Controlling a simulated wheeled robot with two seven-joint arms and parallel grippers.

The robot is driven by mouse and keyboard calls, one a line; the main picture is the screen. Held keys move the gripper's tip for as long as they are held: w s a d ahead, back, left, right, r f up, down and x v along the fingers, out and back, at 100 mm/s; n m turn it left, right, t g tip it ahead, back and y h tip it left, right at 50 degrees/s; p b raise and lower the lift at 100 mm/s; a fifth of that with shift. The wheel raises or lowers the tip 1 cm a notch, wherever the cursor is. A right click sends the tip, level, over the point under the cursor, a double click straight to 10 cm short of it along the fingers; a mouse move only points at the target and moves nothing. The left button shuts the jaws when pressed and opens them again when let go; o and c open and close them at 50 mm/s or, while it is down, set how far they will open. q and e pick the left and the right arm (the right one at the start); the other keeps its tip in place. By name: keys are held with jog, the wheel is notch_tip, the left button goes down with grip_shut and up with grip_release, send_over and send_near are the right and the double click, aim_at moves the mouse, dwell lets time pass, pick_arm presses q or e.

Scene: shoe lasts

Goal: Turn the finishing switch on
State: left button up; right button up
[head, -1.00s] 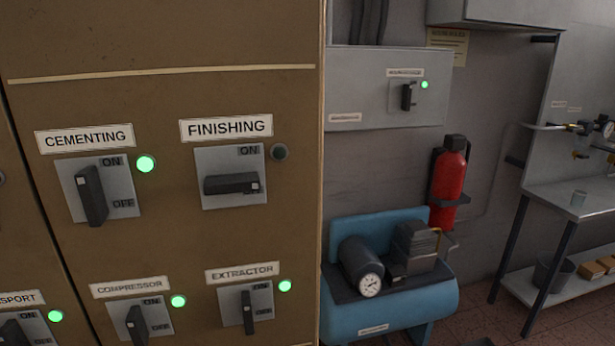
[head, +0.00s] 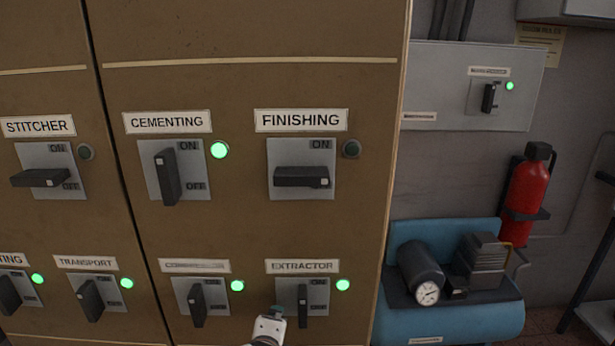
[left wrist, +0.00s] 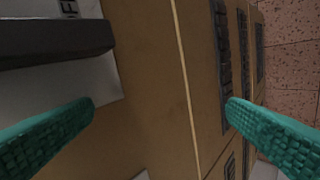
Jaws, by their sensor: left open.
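The finishing switch (head: 302,177) is on the tan cabinet under the FINISHING label (head: 300,120). Its black handle lies horizontal. ON shows above it, and the lamp (head: 351,149) beside it is dark. My left gripper (head: 276,312) shows at the bottom of the head view, in front of the panel near the extractor switch and below the finishing switch. In the left wrist view its two teal fingers (left wrist: 160,120) are wide apart with nothing between them. A dark switch handle (left wrist: 50,45) is close by at upper left; I cannot tell which switch. My right gripper is not in view.
The cementing (head: 167,176) and extractor (head: 303,305) switches have upright handles and green lamps. The stitcher switch (head: 40,178) is horizontal with a dark lamp. Right of the cabinet are a blue compressor (head: 450,320) and a red extinguisher (head: 527,195). The air before the finishing switch is clear.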

pick_arm(q)
notch_tip(320, 180, up, 15)
jog(key=s+d+m+t, duration=0.1)
jog(key=d+m+t, duration=0.2)
jog(key=m, duration=0.3)
jog(key=m+t, duration=0.5)
jog(key=m, duration=0.5)
send_near(301, 179)
jog(key=shift+y, duration=0.3)
jog(key=w+b, duration=0.2)
jog(key=w, duration=0.2)
jog(key=shift+w+f, duration=0.15)
jog(key=w+p, duration=0.1)
jog(key=w, duration=0.4)
jog(key=shift+w, duration=0.55)
